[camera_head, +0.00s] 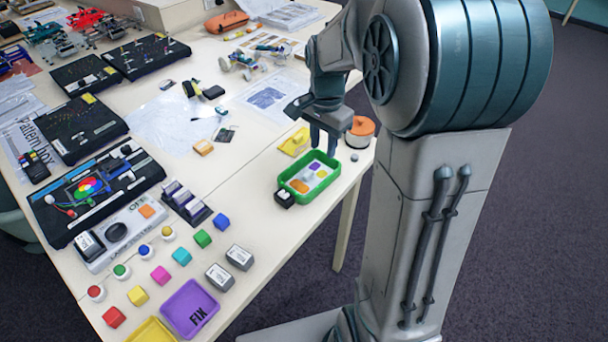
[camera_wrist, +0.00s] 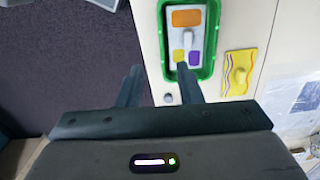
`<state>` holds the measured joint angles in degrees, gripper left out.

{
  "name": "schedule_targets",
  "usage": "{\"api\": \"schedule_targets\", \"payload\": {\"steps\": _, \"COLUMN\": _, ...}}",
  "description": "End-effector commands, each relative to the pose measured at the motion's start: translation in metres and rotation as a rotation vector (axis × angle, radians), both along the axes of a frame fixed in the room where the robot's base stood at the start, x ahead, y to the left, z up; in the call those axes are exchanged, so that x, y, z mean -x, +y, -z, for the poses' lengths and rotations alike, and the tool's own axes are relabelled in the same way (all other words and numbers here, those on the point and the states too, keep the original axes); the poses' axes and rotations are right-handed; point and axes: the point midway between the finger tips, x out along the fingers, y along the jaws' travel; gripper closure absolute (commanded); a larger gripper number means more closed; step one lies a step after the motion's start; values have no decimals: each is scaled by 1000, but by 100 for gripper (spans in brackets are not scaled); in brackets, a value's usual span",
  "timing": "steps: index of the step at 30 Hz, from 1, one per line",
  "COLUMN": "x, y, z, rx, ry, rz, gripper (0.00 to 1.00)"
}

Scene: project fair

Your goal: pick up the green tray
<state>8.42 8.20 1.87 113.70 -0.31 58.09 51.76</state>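The green tray (camera_head: 284,181) sits near the right edge of the white table, with a white insert bearing orange, purple and yellow patches inside. It also shows at the top of the wrist view (camera_wrist: 213,45), cut off by the frame. My gripper (camera_head: 324,146) points down above the tray's far end in the head view. In the wrist view my gripper (camera_wrist: 158,70) has its two fingers spread apart with nothing between them. The right fingertip overlaps the tray's near end in that view; I cannot tell whether it touches.
A yellow piece (camera_head: 294,142) lies just beyond the tray, and an orange round container (camera_head: 360,131) stands to its right. A small grey ball (camera_head: 354,157) is beside it. A small black object (camera_head: 284,198) adjoins the tray's near left corner. Coloured cubes and a purple tray (camera_head: 189,309) lie nearer.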

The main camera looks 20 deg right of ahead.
Motion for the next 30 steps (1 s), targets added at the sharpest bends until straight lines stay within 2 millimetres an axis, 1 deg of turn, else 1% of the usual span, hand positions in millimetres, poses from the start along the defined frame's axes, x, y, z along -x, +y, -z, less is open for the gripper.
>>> {"api": "schedule_targets", "payload": {"steps": 6, "x": 1, "y": 0, "z": 43, "rx": -1, "ry": 6, "rz": 2, "gripper": 67}}
{"api": "schedule_targets", "payload": {"steps": 9, "x": 1, "y": 0, "z": 60, "rx": 0, "ry": 5, "rz": 1, "gripper": 67}}
{"api": "schedule_targets", "payload": {"steps": 12, "x": 1, "y": 0, "z": 72, "rx": -1, "ry": 4, "rz": 0, "gripper": 67}}
{"api": "schedule_targets", "payload": {"steps": 19, "x": 0, "y": 0, "z": 86, "rx": 0, "ry": 4, "rz": -1, "gripper": 67}}
{"api": "schedule_targets", "payload": {"steps": 27, "x": -1, "y": 0, "z": 120, "rx": -1, "ry": 4, "rz": -1, "gripper": 67}}
{"api": "schedule_targets", "payload": {"steps": 30, "x": -1, "y": 0, "z": 127, "rx": 0, "ry": 2, "rz": -1, "gripper": 67}}
